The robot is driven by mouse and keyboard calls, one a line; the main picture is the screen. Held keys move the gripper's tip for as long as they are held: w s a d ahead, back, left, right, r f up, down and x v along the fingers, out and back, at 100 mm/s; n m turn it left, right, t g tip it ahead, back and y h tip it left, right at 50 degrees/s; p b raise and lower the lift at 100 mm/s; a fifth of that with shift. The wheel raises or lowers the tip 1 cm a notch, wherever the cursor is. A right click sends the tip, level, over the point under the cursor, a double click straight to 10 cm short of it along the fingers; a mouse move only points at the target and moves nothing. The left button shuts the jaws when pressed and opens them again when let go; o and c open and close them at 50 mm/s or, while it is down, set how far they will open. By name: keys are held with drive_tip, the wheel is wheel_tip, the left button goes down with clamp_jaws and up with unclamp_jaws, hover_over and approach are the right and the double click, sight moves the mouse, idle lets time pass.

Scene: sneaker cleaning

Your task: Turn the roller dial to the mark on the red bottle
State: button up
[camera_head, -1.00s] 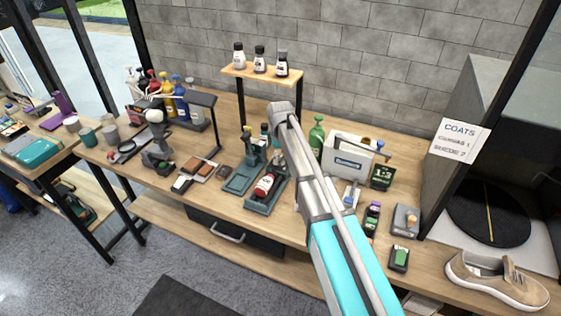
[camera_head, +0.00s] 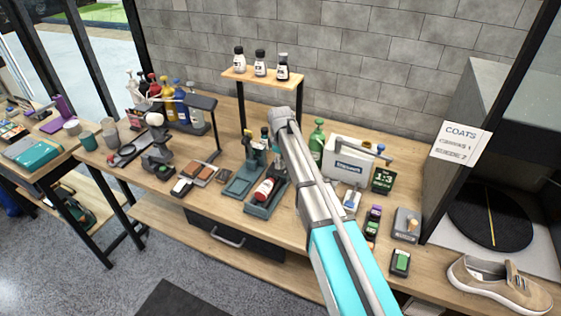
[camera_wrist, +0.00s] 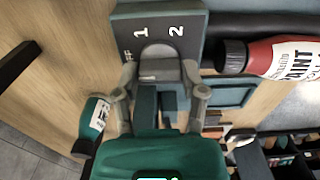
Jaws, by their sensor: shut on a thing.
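The red bottle (camera_head: 264,187) lies tilted on a dark green stand (camera_head: 258,209) in the head view. In the wrist view the red bottle (camera_wrist: 262,57) lies at the right, with a black cap and a white label partly reading "PAINT". A dark panel (camera_wrist: 190,18) at the top carries "1", "2" and a partly covered "OFF". My gripper (camera_wrist: 159,73) has its two fingers on either side of a grey roller dial (camera_wrist: 160,52) below these marks, shut on it. The dial's pointer cannot be made out.
A green bottle (camera_wrist: 98,116) stands left of my gripper in the wrist view. In the head view, a white case (camera_head: 349,160), a green bottle (camera_head: 316,143) and a small raised shelf (camera_head: 262,75) are near my arm. A sneaker (camera_head: 497,284) is at the far right.

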drive_tip(key=shift+m, duration=0.4)
drive_tip(key=m, duration=1.1)
idle(0.5)
drive_tip(key=o, duration=1.1)
drive_tip(key=shift+o, duration=0.2)
drive_tip(key=shift+n, duration=0.3)
